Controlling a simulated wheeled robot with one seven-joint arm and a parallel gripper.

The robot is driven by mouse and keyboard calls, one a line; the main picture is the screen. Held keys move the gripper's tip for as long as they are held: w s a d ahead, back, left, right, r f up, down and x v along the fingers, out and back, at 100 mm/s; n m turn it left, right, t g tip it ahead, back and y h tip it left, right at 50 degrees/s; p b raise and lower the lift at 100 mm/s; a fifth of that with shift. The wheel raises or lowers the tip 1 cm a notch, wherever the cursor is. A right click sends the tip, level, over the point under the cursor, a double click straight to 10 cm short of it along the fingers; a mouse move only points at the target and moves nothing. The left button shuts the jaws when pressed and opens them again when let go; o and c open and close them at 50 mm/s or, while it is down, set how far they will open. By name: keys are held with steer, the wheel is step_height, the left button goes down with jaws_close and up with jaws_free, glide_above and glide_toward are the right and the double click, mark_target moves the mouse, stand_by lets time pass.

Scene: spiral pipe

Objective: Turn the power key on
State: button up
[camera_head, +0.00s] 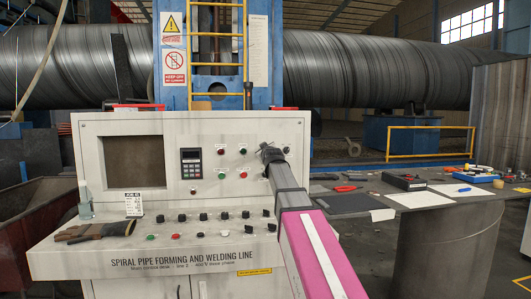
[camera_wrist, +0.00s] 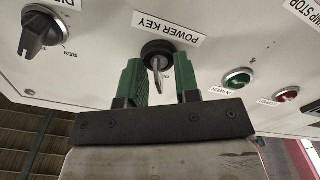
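The power key (camera_wrist: 157,63) is a thin metal key in a round black key switch (camera_wrist: 155,46) on the pale panel. A label reading "POWER KEY" (camera_wrist: 156,27) appears upside down in the wrist view. My gripper (camera_wrist: 160,80) has two green fingers, one on each side of the key, with gaps between finger and key. It is open and holds nothing. In the head view my gripper (camera_head: 268,154) is at the upright panel of the console (camera_head: 110,245), right of the small keypad. My arm hides the key and switch there.
A black rotary knob (camera_wrist: 40,32), a green lamp (camera_wrist: 238,78) and a red lamp (camera_wrist: 286,95) are near the key. Several knobs line the console desk, with gloves (camera_head: 88,232) at its left. A table (camera_head: 440,212) with tools stands right of my arm.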

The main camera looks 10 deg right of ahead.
jaws_close()
steer(key=shift+m, duration=0.3)
steer(key=m, duration=0.5)
steer(key=shift+d, duration=0.1)
steer(key=m, duration=0.6)
steer(key=shift+d, duration=0.1)
steer(key=shift+m, duration=0.3)
jaws_free()
